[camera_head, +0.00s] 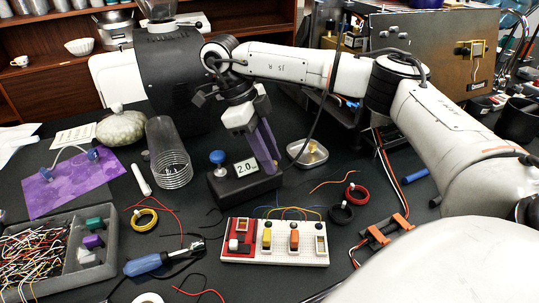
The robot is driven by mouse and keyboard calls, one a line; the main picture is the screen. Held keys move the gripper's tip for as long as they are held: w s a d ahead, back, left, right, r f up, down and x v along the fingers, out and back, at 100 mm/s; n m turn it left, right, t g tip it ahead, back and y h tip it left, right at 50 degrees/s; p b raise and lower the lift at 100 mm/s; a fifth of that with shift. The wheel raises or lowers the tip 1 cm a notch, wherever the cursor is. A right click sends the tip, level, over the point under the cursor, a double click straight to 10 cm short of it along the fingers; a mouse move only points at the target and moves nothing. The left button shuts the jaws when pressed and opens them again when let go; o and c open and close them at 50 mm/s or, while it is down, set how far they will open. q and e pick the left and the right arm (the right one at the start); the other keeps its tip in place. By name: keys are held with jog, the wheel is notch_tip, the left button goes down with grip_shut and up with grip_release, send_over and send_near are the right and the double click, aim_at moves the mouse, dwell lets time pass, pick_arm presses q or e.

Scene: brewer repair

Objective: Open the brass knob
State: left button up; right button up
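No knob that is clearly brass can be made out. A small brass-coloured fitting (477,48) sits on the front of the metal box at the upper right; whether it is the knob I cannot tell. My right arm reaches in from the right across the table. Its gripper (240,118) points down beside the black cylindrical machine (178,75), above the black unit with a "2.0" display (245,184). It is far left of the brass-coloured fitting. My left gripper is not in view.
A blue knob (217,157) tops a post by the display unit. A clear cylinder (168,150), a breadboard (275,241), a small metal dish (307,154) and a wire tray (40,255) crowd the table. Loose wires and a blue-handled tool (145,264) lie in front.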

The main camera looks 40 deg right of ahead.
grip_shut()
